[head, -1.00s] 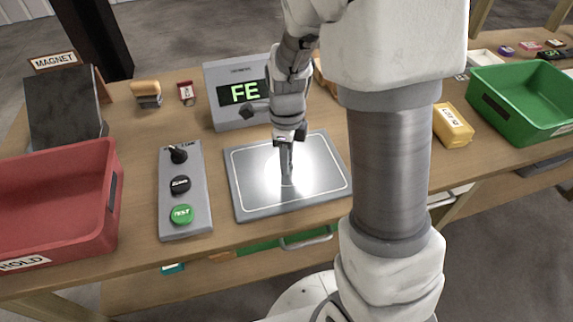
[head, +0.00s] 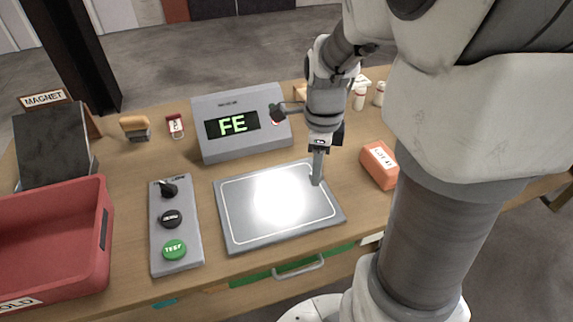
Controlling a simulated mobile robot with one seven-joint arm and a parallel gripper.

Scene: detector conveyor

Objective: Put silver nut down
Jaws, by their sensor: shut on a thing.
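My gripper (head: 318,182) points down at the right edge of the grey detector plate (head: 237,228). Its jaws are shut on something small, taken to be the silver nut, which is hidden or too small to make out. I cannot tell whether the fingertips touch the plate or hover just above it. The plate has a white outline and a bright glare in its middle, and no loose nut shows on it. The display box (head: 213,147) behind the plate reads "FE" in green.
A red HOLD bin (head: 104,240) stands at far left. An orange-red box (head: 379,164) sits right of my gripper. Bare tabletop separates plate and box.

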